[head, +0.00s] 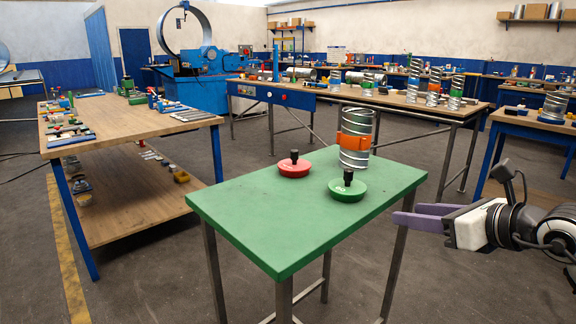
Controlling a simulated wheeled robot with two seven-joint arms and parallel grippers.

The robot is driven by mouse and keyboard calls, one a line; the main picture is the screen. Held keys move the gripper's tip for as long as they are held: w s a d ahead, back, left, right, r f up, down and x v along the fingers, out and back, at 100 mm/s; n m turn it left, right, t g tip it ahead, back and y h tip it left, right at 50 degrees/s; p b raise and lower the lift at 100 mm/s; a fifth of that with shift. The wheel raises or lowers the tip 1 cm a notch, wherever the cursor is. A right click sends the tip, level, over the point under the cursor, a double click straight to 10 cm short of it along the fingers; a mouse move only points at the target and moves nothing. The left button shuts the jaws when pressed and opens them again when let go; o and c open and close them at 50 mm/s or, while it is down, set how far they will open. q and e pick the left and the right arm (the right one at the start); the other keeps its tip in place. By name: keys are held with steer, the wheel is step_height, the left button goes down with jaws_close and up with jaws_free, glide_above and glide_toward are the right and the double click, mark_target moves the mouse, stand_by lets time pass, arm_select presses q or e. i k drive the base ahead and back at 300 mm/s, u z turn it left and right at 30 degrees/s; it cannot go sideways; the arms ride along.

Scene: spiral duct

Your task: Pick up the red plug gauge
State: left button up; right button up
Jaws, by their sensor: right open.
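The red plug gauge (294,168) is a round red disc with a black upright handle. It stands on the green table (270,217), toward its far left part. A green plug gauge (347,189) of the same shape stands to its right and nearer. My right gripper (402,219) comes in from the right, with purple fingers pointing left. It is open and empty, beside the table's right edge and apart from both gauges. My left gripper is not in view.
A spiral duct piece (356,128) with an orange band shows behind the green gauge; its lower end is close to that gauge's handle. A wooden workbench (130,129) with small parts stands at left. The green table's near half is clear.

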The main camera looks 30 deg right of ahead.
mark_target(294, 167)
steer(key=u, duration=0.05)
steer(key=i, duration=1.35)
steer(key=z, duration=0.05)
